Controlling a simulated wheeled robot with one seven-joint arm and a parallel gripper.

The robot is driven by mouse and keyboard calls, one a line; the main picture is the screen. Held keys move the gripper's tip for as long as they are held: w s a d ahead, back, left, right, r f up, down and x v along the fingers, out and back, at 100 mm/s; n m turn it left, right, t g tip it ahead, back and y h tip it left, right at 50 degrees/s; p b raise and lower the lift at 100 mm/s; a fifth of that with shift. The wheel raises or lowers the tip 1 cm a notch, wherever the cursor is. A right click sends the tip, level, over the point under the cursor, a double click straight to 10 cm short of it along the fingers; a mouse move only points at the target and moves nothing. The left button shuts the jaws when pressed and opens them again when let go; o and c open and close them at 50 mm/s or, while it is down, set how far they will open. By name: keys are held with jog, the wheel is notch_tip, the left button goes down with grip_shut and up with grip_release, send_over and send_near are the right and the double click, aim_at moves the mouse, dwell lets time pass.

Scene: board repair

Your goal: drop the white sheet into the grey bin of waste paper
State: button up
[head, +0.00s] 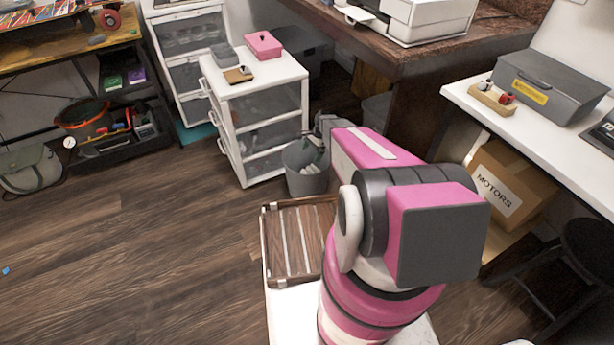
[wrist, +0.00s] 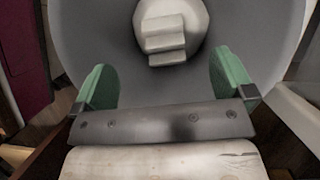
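The grey bin (head: 306,184) stands on the floor beside the white drawer unit, partly behind my arm in the head view. In the wrist view I look down into the grey bin (wrist: 200,70); its wall fills most of the picture. A pale, stepped white piece, perhaps the white sheet (wrist: 165,38), shows deep inside at its round bottom. My gripper (wrist: 166,82) is over the bin, its green fingers wide apart with nothing between them. In the head view the fingers are small and mostly hidden.
The white drawer unit (head: 262,120) stands close behind the bin, with a pink box (head: 263,46) on top. A slatted wooden tray (head: 291,245) lies nearer to me. A motors box (head: 508,185) and a black stool (head: 585,255) are at right.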

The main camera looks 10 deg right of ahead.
jog(key=v, duration=1)
jog(key=shift+r, duration=0.4)
jog(key=shift+d, duration=0.15)
